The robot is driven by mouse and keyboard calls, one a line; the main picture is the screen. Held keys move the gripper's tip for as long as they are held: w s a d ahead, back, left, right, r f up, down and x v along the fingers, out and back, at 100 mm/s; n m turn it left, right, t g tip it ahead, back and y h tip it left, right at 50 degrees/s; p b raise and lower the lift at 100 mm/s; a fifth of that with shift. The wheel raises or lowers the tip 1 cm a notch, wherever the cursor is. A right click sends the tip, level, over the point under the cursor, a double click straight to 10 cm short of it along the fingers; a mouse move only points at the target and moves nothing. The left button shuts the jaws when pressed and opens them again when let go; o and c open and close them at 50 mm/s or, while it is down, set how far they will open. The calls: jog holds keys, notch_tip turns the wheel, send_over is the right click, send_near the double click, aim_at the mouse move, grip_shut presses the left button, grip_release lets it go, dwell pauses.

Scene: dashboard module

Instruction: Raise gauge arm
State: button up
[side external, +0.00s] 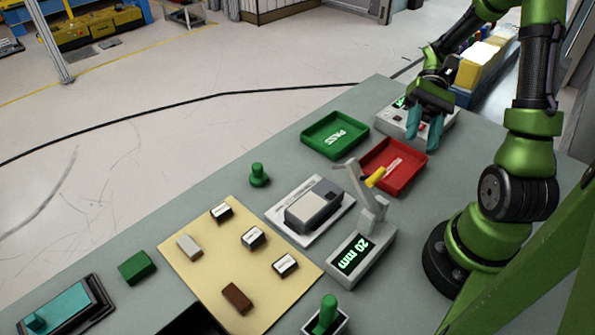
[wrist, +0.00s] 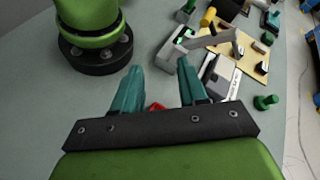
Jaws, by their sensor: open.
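The gauge (side external: 362,256) is a grey unit with a lit display reading 20 mm. Its pale grey gauge arm (side external: 371,208) rises from the base and reaches toward the left, with a yellow handle (side external: 376,177) on it. In the wrist view the gauge arm (wrist: 212,40) and yellow handle (wrist: 208,17) show beyond the fingertips. My gripper (side external: 424,128) has teal fingers, open and empty, above the grey control box at the back right, well apart from the gauge. The fingers also show in the wrist view (wrist: 160,68).
A grey block on a white plate (side external: 313,207) is left of the gauge. A beige mat (side external: 205,257) holds several small blocks. A green knob (side external: 259,175) stands nearby.

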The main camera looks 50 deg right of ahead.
aim_at(385, 168)
jog(key=a+t+y, duration=0.1)
jog(key=a+y, duration=0.1)
jog(key=a, duration=0.3)
jog(key=a+m+t+y, duration=0.1)
jog(key=a+t+y, duration=0.1)
jog(key=a, duration=0.3)
jog(key=a+f+t+y, duration=0.1)
jog(key=a+t+y, duration=0.1)
jog(key=a, duration=0.3)
jog(key=shift+w+a+m, duration=0.2)
jog(key=shift+w+m, duration=0.1)
grip_shut()
